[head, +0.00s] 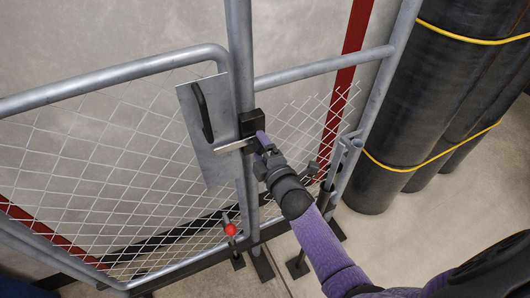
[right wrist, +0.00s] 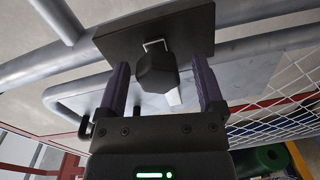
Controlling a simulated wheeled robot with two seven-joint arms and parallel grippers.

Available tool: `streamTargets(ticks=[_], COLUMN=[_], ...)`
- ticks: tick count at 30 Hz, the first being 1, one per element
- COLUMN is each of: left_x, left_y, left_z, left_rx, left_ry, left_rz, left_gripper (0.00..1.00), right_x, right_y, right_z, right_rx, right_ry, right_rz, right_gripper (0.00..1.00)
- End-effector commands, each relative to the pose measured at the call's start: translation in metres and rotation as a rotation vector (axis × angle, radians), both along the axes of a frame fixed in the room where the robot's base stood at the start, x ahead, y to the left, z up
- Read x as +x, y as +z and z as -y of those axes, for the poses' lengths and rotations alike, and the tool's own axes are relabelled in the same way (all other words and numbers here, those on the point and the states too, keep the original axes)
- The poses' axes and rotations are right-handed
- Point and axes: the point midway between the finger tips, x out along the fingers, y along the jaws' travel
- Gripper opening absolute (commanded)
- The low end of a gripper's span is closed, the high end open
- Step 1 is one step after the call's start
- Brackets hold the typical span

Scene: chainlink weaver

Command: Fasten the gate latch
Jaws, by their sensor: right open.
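The mesh gate (head: 110,150) stands at the left, its frame edge close to the upright post (head: 240,60). A grey latch plate (head: 205,130) with a black pull handle (head: 203,112) is on the gate. A pale latch bar (head: 235,146) points from the plate toward a black block (head: 252,122) on the post. My right gripper (head: 262,145) is at the latch. In the right wrist view, my right gripper (right wrist: 160,84) is open, with its purple fingers either side of a black knob (right wrist: 155,72). Contact cannot be told. My left gripper is not in view.
A red-knobbed lever (head: 230,229) stands low by the gate's foot. A fixed mesh panel (head: 305,120) is right of the post. Large dark rolls (head: 435,90) with yellow straps stand at the right. A grey wall is behind the fence.

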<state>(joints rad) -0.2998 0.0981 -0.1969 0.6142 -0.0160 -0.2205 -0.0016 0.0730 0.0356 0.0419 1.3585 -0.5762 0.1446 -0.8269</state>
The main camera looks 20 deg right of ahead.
Motion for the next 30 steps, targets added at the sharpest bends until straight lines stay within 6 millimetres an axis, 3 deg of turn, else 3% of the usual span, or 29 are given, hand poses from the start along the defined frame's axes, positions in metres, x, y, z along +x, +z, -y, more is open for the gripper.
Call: streamTargets(ticks=[12, 27, 29, 30], left_x=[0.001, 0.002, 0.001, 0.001], left_y=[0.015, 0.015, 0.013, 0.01], left_z=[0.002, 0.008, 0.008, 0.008], left_rx=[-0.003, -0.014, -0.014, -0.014], left_ry=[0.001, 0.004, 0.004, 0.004], left_rz=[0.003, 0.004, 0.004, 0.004], left_gripper=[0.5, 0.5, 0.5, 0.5], right_x=[-0.086, -0.094, -0.095, -0.098], right_y=[0.004, 0.004, -0.003, -0.017], right_z=[0.003, 0.003, 0.003, 0.002], right_rx=[0.001, 0.0, 0.014, 0.047], right_ry=[-0.001, 0.0, -0.001, -0.005], right_rz=[-0.002, -0.001, -0.017, -0.052], right_gripper=[0.87, 0.87, 0.87, 0.87])
